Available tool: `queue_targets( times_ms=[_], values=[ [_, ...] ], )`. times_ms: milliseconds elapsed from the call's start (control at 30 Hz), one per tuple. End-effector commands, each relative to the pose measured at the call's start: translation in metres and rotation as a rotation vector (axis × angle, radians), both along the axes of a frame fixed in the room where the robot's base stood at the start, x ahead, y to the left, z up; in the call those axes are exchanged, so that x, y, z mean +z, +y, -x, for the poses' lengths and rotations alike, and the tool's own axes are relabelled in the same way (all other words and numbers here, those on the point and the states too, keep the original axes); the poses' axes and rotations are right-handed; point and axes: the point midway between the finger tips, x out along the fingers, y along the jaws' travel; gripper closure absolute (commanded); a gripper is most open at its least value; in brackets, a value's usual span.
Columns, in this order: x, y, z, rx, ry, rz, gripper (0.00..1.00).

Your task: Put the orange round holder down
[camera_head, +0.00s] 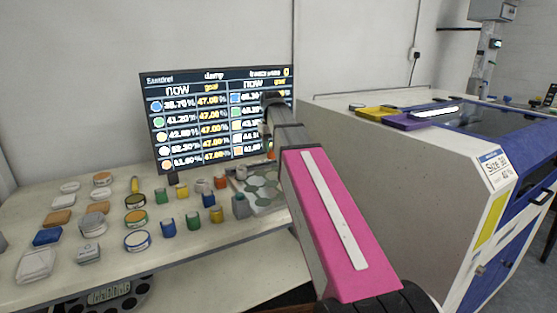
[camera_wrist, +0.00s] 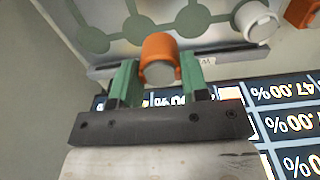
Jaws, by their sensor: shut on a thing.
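The orange round holder (camera_wrist: 160,50) is between the green fingers of my gripper (camera_wrist: 158,78) in the wrist view. The gripper is shut on its sides, and a grey round end of the holder faces the camera. A pale board with grey-green round spots (camera_wrist: 140,15) lies beyond it in the wrist view. The same board shows in the head view (camera_head: 262,190) at the right part of the table, partly behind my arm. Whether the holder touches the board or hangs above it, I cannot tell. In the head view my arm hides most of the gripper.
A wide screen (camera_head: 200,120) stands behind the board, close to my gripper. Coloured cups (camera_head: 192,220) and flat round and square pieces (camera_head: 137,240) cover the table's left and middle. A white cup (camera_wrist: 255,22) sits near the held holder. A large machine (camera_head: 400,170) stands at right.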

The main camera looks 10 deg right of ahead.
Motion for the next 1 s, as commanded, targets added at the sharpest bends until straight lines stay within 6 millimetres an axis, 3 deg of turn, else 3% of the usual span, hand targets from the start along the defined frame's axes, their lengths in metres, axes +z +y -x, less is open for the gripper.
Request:
queue_targets(
  times_ms=[100,300,700,1000],
  values=[
    [-0.012,-0.017,-0.013,-0.001,0.002,0.0,0.79],
    [-0.021,-0.029,-0.021,-0.001,0.0,0.0,0.79],
    [-0.06,-0.029,-0.02,0.0,0.001,-0.001,0.79],
    [-0.062,-0.029,-0.021,0.0,0.0,0.0,0.79]
  ],
)
